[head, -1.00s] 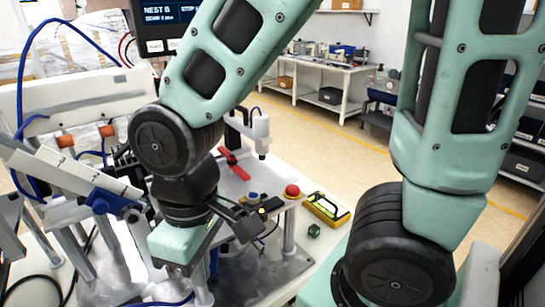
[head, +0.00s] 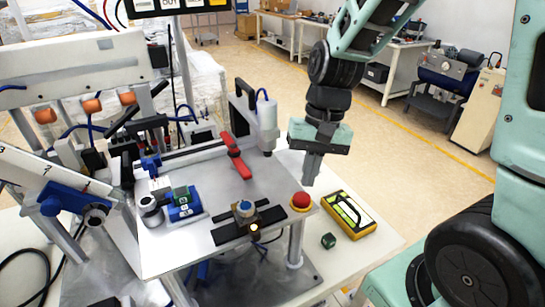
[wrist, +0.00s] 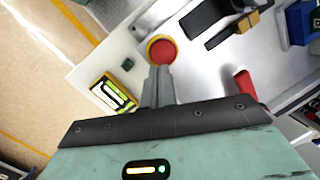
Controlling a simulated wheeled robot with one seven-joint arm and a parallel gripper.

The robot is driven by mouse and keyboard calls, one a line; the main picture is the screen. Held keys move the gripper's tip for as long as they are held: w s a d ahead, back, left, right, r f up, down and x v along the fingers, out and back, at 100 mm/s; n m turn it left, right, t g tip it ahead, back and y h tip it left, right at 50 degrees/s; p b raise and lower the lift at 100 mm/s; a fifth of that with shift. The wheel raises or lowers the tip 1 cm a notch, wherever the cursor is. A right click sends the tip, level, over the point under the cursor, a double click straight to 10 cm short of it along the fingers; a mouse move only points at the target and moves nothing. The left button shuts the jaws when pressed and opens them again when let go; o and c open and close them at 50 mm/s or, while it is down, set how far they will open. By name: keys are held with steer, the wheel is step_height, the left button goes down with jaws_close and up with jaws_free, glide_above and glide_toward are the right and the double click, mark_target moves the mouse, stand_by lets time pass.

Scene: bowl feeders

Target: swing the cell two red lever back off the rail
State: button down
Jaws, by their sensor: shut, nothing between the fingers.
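The red lever (head: 237,157) lies on the metal plate (head: 205,235), with its far end by the pale rail (head: 190,153) along the plate's back and its handle pointing toward the front right. In the wrist view a red end of the lever (wrist: 244,84) shows right of the fingers, partly hidden by my gripper's body. My gripper (head: 311,181) is shut and empty, pointing down beyond the plate's right edge, apart from the lever. In the wrist view its fingertips (wrist: 160,70) appear just below the red stop button (wrist: 162,51).
The red stop button (head: 301,201) stands at the plate's right corner. A yellow-framed device (head: 350,214) and a small green cube (head: 328,240) lie right of it. A white upright unit (head: 267,125) stands behind the lever. A blue block (head: 184,207) sits front left.

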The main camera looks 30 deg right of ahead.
mark_target(234, 153)
steer(key=w+d+r+m+t+y, duration=0.1)
steer(key=w+d+m+y, duration=0.2)
steer(key=w+m+y, duration=0.3)
steer(key=w+d+r+m+y, duration=0.2)
steer(key=w+d+m+y, duration=0.15)
steer(key=m, duration=0.35)
steer(key=x, duration=0.3)
steer(key=p+x, duration=0.1)
steer(key=x, duration=0.5)
steer(key=shift+w+a+f+p, duration=0.2)
steer(key=shift+w+f+p, duration=0.1)
steer(key=shift+w+f, duration=0.1)
steer(key=shift+a+r+p, duration=0.15)
steer(key=shift+a+p, duration=0.35)
steer(key=shift+a, duration=0.7)
steer(key=shift+w+a, duration=0.1)
steer(key=shift+a, duration=0.65)
